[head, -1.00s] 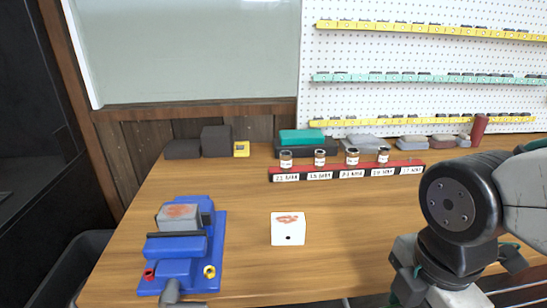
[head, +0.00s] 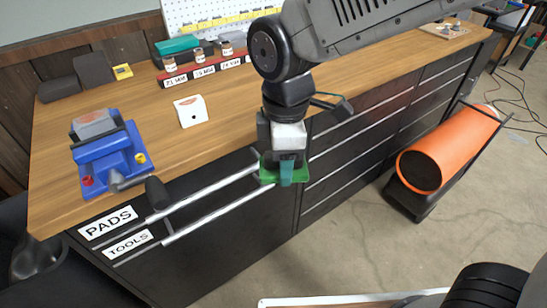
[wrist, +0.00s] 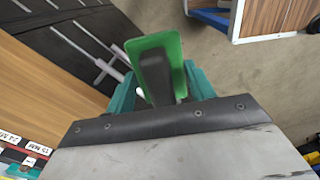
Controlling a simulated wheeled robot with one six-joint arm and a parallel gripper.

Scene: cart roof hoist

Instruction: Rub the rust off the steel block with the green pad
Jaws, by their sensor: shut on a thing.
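The grey steel block (head: 95,129) is clamped in a blue vise (head: 108,150) at the left end of the bench; a little reddish rust shows along its top. My gripper (head: 284,167) is shut on the green pad (head: 268,174) and hangs in front of the bench's drawer side, well right of the vise. In the wrist view the green pad (wrist: 168,45) stands between the teal fingers, with a dark grip on its near side. The block is not in the wrist view.
A white box (head: 190,113) with red marks sits right of the vise. A red rack (head: 208,72) of jars stands behind it. Drawer handles labelled PADS (head: 108,222) and TOOLS jut from the bench front.

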